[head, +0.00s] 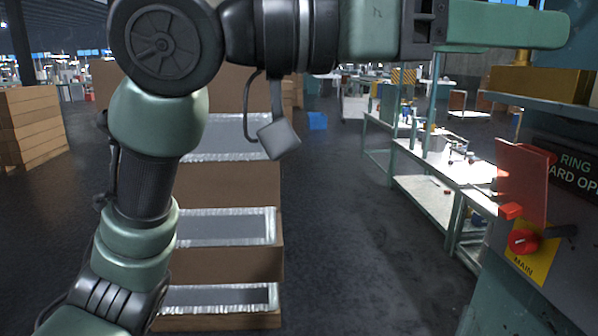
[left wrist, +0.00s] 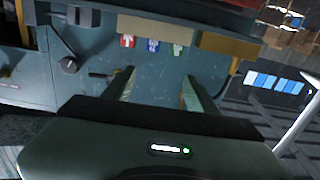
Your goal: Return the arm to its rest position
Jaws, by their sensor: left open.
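My left arm (head: 150,130) rises from the lower left of the head view, bends at the top and reaches right along the upper edge. My left gripper (head: 545,25) is at the top right, in front of the teal machine, with a green finger showing. In the left wrist view my left gripper (left wrist: 157,82) has its two fingers spread apart, with nothing between them. Beyond the fingers is the machine's blue-green panel (left wrist: 150,65). Whether the fingers touch the panel is not clear. My right gripper is not in view.
The machine at right carries a red rotary switch (head: 523,241) on a yellow plate and a red flap (head: 522,185). Stacked cardboard boxes with foil-like trays (head: 228,228) stand behind my arm. A workbench (head: 430,165) is at centre right. The dark floor (head: 345,230) between is clear.

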